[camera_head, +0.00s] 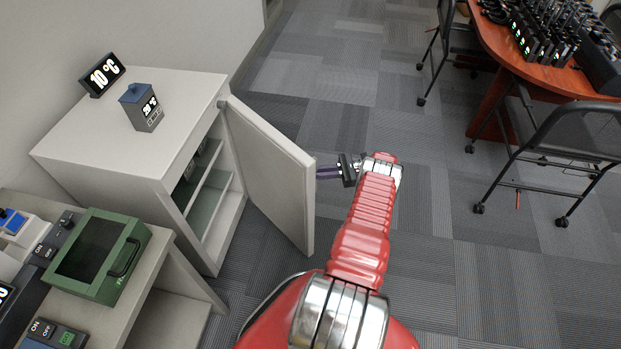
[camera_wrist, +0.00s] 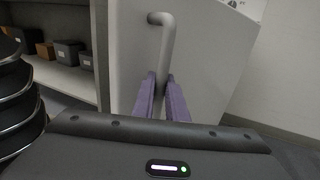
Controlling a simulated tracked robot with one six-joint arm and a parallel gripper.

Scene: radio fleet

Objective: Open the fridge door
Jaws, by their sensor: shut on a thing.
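The white fridge (camera_head: 185,95) stands at the left in the head view. Its door (camera_head: 268,165) is swung open, standing well out from the body, and the shelves inside show. The door also shows in the wrist view (camera_wrist: 205,75), with a grey bar handle (camera_wrist: 166,40) on it. My gripper (camera_head: 328,172) is at the door's outer face. In the wrist view its purple fingers (camera_wrist: 163,98) are shut on the handle's lower part. In the head view the handle is hidden behind the door.
A 10 °C display (camera_head: 102,75) and a small grey-blue box (camera_head: 141,107) stand on the fridge top. A bench with a green case (camera_head: 98,256) is at the lower left. Chairs (camera_head: 560,150) and a wooden table (camera_head: 560,75) are at the right. Carpet between is clear.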

